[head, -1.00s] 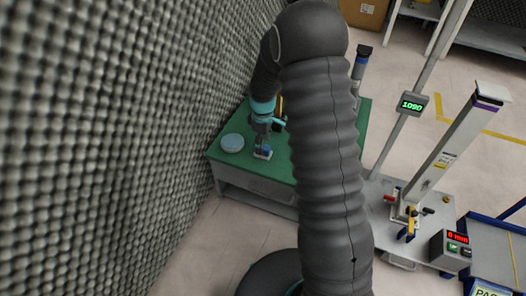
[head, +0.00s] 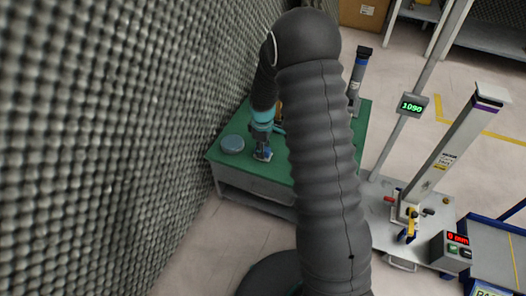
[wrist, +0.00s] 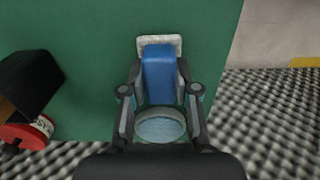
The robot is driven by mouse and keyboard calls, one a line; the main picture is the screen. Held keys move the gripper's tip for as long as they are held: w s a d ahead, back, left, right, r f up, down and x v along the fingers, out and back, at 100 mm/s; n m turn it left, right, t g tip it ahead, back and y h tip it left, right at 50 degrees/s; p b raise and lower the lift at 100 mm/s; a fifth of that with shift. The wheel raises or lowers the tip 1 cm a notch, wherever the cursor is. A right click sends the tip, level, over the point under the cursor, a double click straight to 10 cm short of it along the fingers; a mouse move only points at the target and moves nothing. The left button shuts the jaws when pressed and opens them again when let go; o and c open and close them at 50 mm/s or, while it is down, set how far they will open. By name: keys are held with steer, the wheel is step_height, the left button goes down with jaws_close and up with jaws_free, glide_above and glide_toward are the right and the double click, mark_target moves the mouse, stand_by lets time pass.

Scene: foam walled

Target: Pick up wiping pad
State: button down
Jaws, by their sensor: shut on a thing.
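The wiping pad (wrist: 159,74) has a blue block-shaped body with a pale, whitish base edge. In the wrist view it sits between the two fingers of my gripper (wrist: 158,98), which is shut on its sides. In the head view my gripper (head: 262,148) is small, over the front left part of the green table top, with the pad (head: 262,156) at its tips. I cannot tell whether the pad still touches the table.
A round light-blue dish (head: 232,144) lies on the green table (head: 275,170) left of my gripper; it also shows below the pad in the wrist view (wrist: 160,127). The foam wall (head: 120,130) runs close along the left. A press-like stand (head: 445,150) stands right.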

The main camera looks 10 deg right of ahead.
steer(key=shift+r, duration=0.1)
steer(key=shift+r, duration=0.55)
step_height(320, 180, up, 3)
steer(key=shift+f, duration=0.2)
steer(key=s+d+r, duration=0.6)
steer(key=d+r, duration=0.1)
steer(key=d, duration=0.2)
steer(key=shift+s+d, duration=0.3)
steer(key=shift+d, duration=0.05)
steer(key=shift+r, duration=0.1)
